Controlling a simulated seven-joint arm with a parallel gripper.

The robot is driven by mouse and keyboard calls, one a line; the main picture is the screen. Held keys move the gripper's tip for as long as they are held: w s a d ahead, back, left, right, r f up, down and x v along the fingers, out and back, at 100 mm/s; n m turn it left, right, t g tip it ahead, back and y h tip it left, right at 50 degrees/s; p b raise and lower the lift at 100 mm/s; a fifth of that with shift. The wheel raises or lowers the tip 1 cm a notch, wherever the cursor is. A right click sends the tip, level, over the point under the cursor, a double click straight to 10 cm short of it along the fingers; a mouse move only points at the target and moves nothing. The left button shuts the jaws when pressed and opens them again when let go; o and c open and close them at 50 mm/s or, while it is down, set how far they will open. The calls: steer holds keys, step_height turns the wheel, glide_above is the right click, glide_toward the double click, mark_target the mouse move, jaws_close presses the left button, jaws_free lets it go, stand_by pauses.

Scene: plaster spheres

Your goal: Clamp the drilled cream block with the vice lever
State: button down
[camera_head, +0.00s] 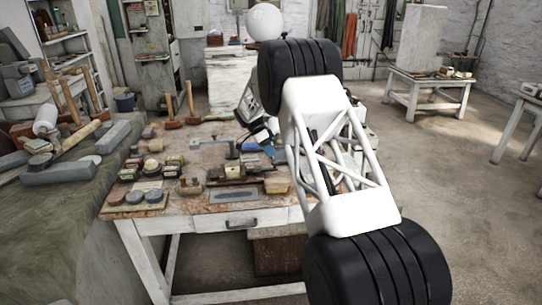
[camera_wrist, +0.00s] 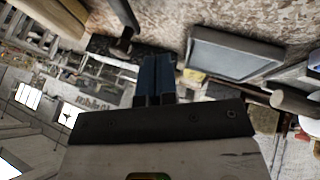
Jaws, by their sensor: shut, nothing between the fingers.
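My gripper (camera_head: 268,150) is over the back right part of the workbench, partly hidden behind my own arm. In the wrist view its two dark blue fingers (camera_wrist: 155,75) are together, with nothing seen between them. A small cream block (camera_head: 233,171) sits on a dark brown fixture near the bench's front middle, left of and nearer than the gripper. It may be the drilled block; its holes are too small to tell. A grey-green fixture (camera_head: 226,150) stands behind it, apart from it. I cannot tell which part is the vice lever.
The workbench (camera_head: 160,189) carries several small blocks at left, round grey pieces (camera_head: 135,197) and a flat grey tray (camera_head: 233,195) in front. Two upright mallets (camera_head: 191,104) stand at the back left. A yellowish box (camera_head: 277,185) is at the front right.

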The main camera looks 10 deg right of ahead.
steer(key=w+v, duration=0.1)
steer(key=v, duration=0.9)
steer(key=shift+w, duration=0.2)
steer(key=shift+r, duration=0.15)
steer(key=s+d+r+n+t+y, duration=0.1)
steer(key=s+d+r+n, duration=0.15)
steer(key=s+r, duration=0.65)
steer(key=s+d+r+n+t+y, duration=0.1)
steer(key=s+d+r+n, duration=0.2)
steer(key=s, duration=1)
steer(key=s+d+r+n+t+y, duration=0.1)
steer(key=s+d+r+n, duration=0.15)
steer(key=s+r, duration=0.7)
steer(key=s+f+n+t+y, duration=0.1)
steer(key=s+f+n, duration=0.3)
steer(key=s, duration=1.5)
steer(key=s+d+f+n+t+y, duration=0.1)
steer(key=s+f+n, duration=0.3)
steer(key=s, duration=1.6)
steer(key=shift+s+f+t, duration=0.3)
steer(key=shift+f+t, duration=0.3)
steer(key=shift+t, duration=0.3)
